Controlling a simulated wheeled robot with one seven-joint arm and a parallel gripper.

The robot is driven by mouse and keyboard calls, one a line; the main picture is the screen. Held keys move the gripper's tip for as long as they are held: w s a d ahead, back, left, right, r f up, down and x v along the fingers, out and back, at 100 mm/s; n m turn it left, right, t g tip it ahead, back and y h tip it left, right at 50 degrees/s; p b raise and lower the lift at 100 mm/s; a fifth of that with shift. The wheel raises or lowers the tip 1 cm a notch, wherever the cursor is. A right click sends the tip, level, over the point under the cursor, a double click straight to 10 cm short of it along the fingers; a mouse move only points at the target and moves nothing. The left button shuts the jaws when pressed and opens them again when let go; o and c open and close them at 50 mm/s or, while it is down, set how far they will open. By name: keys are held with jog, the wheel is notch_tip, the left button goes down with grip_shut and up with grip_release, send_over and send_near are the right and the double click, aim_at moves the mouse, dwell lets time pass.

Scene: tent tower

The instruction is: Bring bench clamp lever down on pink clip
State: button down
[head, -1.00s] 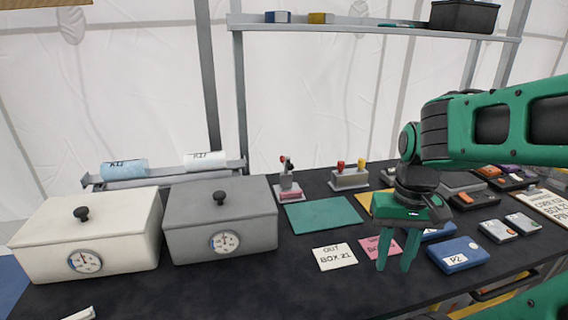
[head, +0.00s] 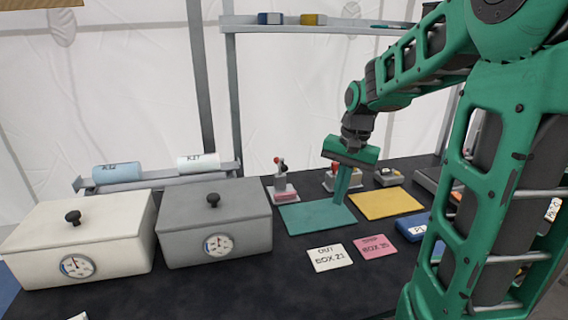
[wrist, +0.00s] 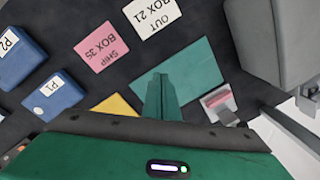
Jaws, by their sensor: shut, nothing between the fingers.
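The bench clamp (head: 282,182) stands at the back of the dark table, just behind the green mat's left corner. Its red-tipped lever (head: 277,161) points up. The pink clip (head: 284,195) lies at the clamp's base, under the raised lever. In the wrist view the clamp (wrist: 228,116) and the pink clip (wrist: 217,99) show right of my fingers; the lever is hard to make out there. My gripper (head: 341,200) points down over the green mat, to the right of the clamp and apart from it. Its fingers (wrist: 160,80) are together and empty.
The green mat (head: 310,217) and yellow mat (head: 388,204) lie flat. A grey lidded box (head: 245,225) and a cream one (head: 120,235) stand at left. A block with coloured knobs is partly hidden behind my gripper. Cards (head: 330,258) lie in front.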

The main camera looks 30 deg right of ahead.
jog(key=w+d+m+t+y, duration=0.2)
jog(key=w+d+m+y, duration=0.2)
jog(key=w, duration=1)
jog(key=w+d+m+t+y, duration=0.2)
jog(key=w+d+m+y, duration=0.15)
jog(key=w, duration=0.95)
jog(key=shift+m+h, duration=0.25)
jog(key=x, duration=1)
jog(key=shift+w+f, duration=0.3)
jog(key=shift+f, duration=0.1)
jog(key=r, duration=0.1)
jog(key=s+a+r, duration=0.1)
jog(key=r, duration=0.1)
jog(key=shift+a, duration=0.2)
jog(key=shift+a+r, duration=0.2)
jog(key=shift+r, duration=0.05)
jog(key=shift+s, duration=0.1)
jog(key=shift+s+d+r+t, duration=0.1)
jog(key=shift+r+t, duration=0.05)
jog(key=shift+t, duration=0.15)
